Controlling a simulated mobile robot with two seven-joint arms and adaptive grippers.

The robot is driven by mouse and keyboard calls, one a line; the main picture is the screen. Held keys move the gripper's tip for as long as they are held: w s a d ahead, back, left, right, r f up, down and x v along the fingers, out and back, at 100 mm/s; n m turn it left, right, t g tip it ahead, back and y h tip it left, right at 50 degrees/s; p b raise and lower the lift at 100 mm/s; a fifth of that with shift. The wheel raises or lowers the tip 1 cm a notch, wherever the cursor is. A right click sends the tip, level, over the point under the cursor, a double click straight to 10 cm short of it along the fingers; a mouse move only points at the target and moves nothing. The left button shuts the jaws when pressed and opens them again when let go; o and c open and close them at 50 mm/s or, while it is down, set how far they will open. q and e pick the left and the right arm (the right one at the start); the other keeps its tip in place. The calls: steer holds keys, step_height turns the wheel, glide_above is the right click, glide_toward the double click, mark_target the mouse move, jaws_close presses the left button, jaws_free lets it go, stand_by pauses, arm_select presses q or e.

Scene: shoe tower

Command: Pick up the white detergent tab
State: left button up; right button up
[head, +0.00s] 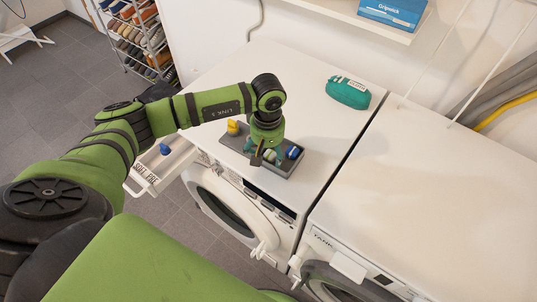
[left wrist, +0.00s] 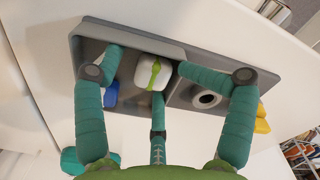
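The white detergent tab (left wrist: 153,78) has a green band and lies in a compartment of the grey tray (left wrist: 48,62). My left gripper (left wrist: 150,68) is open over the tray, with its fingers on either side of the white tab; a gap shows on the left, and the right fingertip is very close to it. I cannot tell whether that fingertip touches it. In the head view my left gripper (head: 263,156) points down over the tray (head: 287,171) and mostly hides the white tab. My right gripper is not in view.
Another blue piece (head: 164,149) is in the open drawer (head: 146,172). A teal case (head: 348,92) stands behind; the right machine top is clear.

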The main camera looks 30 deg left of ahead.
arm_select(q)
steer(key=shift+w+d, duration=0.15)
steer(key=shift+d, duration=0.3)
steer(key=c, duration=0.6)
steer(key=shift+w, duration=0.1)
steer(key=shift+c, duration=0.3)
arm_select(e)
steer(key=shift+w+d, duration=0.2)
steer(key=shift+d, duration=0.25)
arm_select(q)
steer(key=shift+a, duration=0.1)
steer(key=shift+r, duration=0.15)
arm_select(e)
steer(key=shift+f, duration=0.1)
